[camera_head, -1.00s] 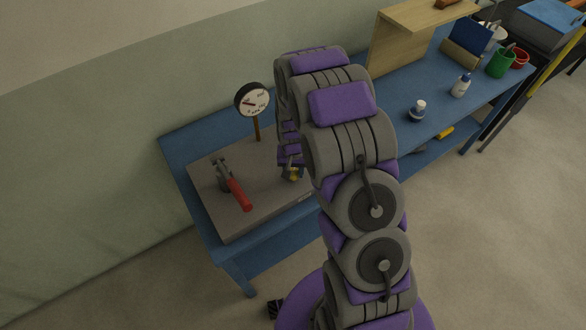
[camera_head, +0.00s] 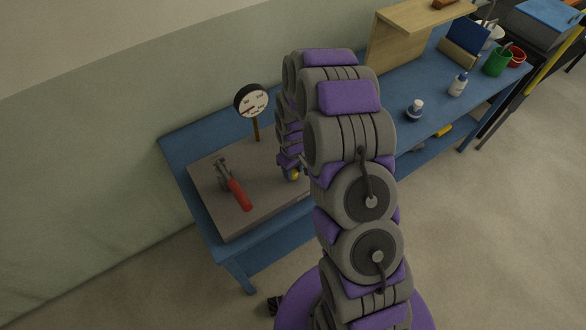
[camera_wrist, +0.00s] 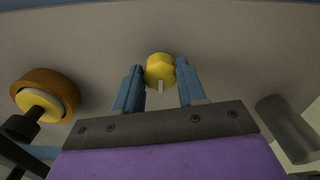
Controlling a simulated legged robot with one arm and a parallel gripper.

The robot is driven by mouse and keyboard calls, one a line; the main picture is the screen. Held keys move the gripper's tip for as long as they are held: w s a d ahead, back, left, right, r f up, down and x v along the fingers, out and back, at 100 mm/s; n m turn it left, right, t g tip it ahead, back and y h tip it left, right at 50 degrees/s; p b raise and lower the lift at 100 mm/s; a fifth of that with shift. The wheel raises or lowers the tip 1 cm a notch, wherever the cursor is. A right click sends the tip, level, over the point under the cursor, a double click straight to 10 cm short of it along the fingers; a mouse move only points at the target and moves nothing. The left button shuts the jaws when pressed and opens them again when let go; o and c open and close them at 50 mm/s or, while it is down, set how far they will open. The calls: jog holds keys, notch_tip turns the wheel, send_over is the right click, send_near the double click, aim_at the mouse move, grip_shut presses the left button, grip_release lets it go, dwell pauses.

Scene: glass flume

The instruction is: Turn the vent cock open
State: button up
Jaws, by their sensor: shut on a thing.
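The vent cock appears to be the yellow knob (camera_wrist: 160,70) with a pale mark on its near side, in the upper middle of the wrist view. My gripper (camera_wrist: 161,73) has its two blue fingers on either side of the knob and is shut on it. In the head view, a small bit of yellow knob (camera_head: 294,175) shows below my gripper (camera_head: 290,172), at the right part of the grey board. My arm hides the rest of the knob there.
The grey board (camera_head: 215,205) lies on a blue bench (camera_head: 175,150). It carries a red-handled lever (camera_head: 238,194) and a round dial gauge (camera_head: 251,100) on a post. An orange-and-yellow round part (camera_wrist: 45,95) is left of my gripper, a grey cylinder (camera_wrist: 287,128) right.

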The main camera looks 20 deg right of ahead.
jog(key=shift+w+r+n, duration=0.15)
jog(key=shift+w+n, duration=0.1)
jog(key=shift+n, duration=0.05)
jog(key=o, duration=1)
jog(key=shift+s, duration=0.15)
jog(key=shift+o, duration=0.2)
notch_tip(320, 180, up, 17)
jog(key=p, duration=0.1)
jog(key=shift+a, duration=0.1)
